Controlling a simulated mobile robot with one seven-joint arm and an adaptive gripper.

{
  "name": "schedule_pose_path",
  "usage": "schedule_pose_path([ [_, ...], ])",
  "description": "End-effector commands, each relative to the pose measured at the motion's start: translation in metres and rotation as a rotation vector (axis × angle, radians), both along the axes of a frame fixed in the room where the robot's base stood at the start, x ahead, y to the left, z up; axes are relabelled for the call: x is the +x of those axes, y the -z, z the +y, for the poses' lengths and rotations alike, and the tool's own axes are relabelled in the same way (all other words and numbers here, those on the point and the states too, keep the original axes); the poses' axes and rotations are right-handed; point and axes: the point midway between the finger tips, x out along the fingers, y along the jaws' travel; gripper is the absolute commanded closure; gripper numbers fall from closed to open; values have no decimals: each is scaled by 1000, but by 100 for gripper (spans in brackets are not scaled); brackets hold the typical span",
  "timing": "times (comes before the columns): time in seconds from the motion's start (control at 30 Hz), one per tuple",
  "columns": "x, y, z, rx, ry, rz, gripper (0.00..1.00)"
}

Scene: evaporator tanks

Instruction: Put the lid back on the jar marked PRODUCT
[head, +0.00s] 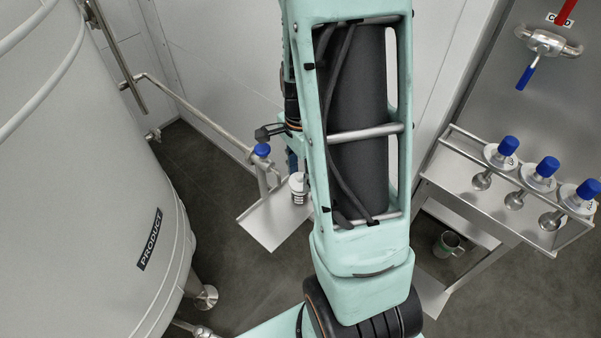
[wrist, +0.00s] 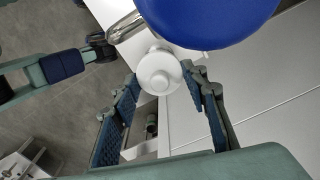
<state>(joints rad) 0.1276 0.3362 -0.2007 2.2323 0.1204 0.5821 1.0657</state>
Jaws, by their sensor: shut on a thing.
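A small white jar (head: 299,196) with a dark printed label stands at the metal tray (head: 262,231) beside the tank marked PRODUCT (head: 150,240); its label is too small to read. My gripper (wrist: 160,74) is shut on a round white lid with a raised centre (wrist: 158,72), which shows between its two blue-padded fingertips in the wrist view. In the head view, part of a blue finger (head: 292,160) shows just above the jar, and my arm hides the rest. I cannot tell whether the lid touches the jar.
A blue-topped valve (head: 262,150) on a pipe stands close left of my gripper; a large blue knob (wrist: 208,14) fills the top of the wrist view. At right, a rack (head: 510,190) holds several blue-handled fittings, with a metal cup (head: 447,244) below.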

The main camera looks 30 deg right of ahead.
Motion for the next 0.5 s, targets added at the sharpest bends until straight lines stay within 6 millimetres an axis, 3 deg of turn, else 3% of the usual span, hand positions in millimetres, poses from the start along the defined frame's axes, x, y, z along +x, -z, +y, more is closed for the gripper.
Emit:
schedule_pose_path([
  [0.23, 0, 0, 0, 0, 0, 0, 70],
  [0.27, 0, 0, 0, 0, 0, 0, 56],
  [0.3, 0, 0, 0, 0, 0, 0, 52],
  [0.4, 0, 0, 0, 0, 0, 0, 41],
  [0.5, 0, 0, 0, 0, 0, -1, 39],
])
